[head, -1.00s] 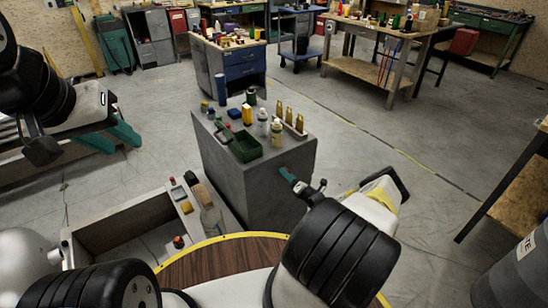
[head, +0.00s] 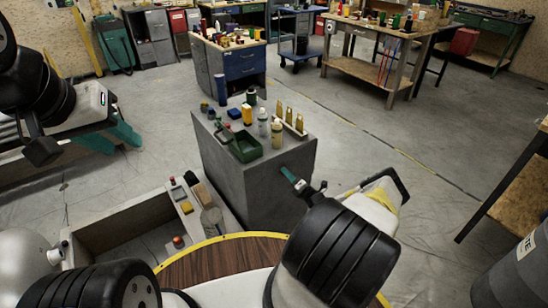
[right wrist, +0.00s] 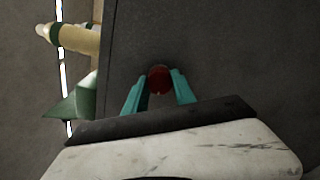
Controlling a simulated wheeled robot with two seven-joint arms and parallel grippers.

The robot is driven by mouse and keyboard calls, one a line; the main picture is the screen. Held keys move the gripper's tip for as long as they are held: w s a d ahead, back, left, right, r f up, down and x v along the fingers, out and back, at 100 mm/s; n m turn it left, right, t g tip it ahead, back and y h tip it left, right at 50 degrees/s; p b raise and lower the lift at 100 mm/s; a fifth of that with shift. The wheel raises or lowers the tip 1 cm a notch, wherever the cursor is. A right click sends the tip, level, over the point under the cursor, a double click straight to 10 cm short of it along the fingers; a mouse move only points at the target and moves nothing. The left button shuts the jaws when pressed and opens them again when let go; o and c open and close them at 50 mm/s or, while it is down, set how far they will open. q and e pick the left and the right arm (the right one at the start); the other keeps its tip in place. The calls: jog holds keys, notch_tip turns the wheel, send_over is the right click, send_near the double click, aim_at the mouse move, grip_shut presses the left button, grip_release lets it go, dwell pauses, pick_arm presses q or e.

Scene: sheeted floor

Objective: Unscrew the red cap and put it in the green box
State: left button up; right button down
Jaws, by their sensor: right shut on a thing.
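My right gripper (head: 290,175) has teal fingers, just off the right side of the grey block. In the right wrist view my right gripper (right wrist: 159,88) is shut on the round red cap (right wrist: 160,78); no bottle shows attached to it, with the grey block side behind. The dark green open box (head: 246,147) stands on the block's top, left of and above the right gripper. A green corner, likely this box (right wrist: 75,102), shows in the right wrist view. My left gripper (head: 121,139) is far left, its teal fingers apart and empty.
The grey block (head: 255,190) carries several bottles (head: 277,132) and a rack of brass-coloured pieces (head: 290,121) right of the box. A grey bin (head: 120,212) and small items lie left of the block. Open floor (head: 400,165) extends right.

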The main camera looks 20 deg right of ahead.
jog(key=n, duration=1.9)
jog(key=shift+n, duration=0.3)
jog(key=c, duration=0.9)
grip_release()
jog(key=shift+c, duration=0.2)
jog(key=shift+c, duration=0.3)
jog(key=shift+c, duration=0.6)
